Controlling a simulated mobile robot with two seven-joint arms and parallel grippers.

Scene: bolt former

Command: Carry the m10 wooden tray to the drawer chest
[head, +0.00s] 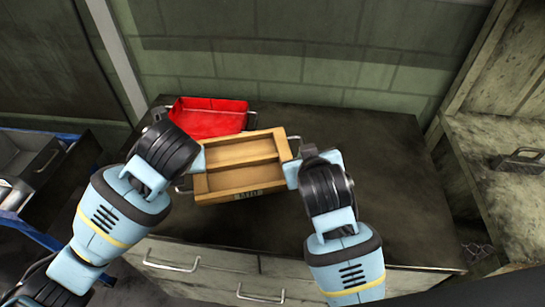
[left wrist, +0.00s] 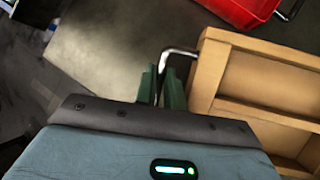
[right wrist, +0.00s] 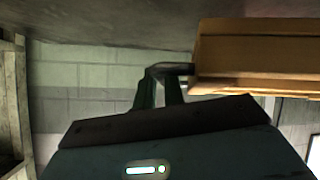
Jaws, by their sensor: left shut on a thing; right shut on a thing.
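The m10 wooden tray (head: 240,190) is light wood with two compartments and a label on its front wall. It appears level over the dark top of the drawer chest (head: 380,180); I cannot tell whether it touches the top. My left gripper (left wrist: 161,88) is shut on the metal handle (left wrist: 178,52) at the tray's left end. My right gripper (right wrist: 160,92) is shut on the handle (right wrist: 172,68) at its right end. In the head view my wrists hide the fingertips. Both compartments look empty.
A red tray (head: 208,118) sits close behind the wooden tray, at the chest's back left. The chest top is clear to the right. A wooden bench (head: 500,205) with a metal-handled object (head: 517,160) stands at the right. Grey bins (head: 38,158) stand at the left.

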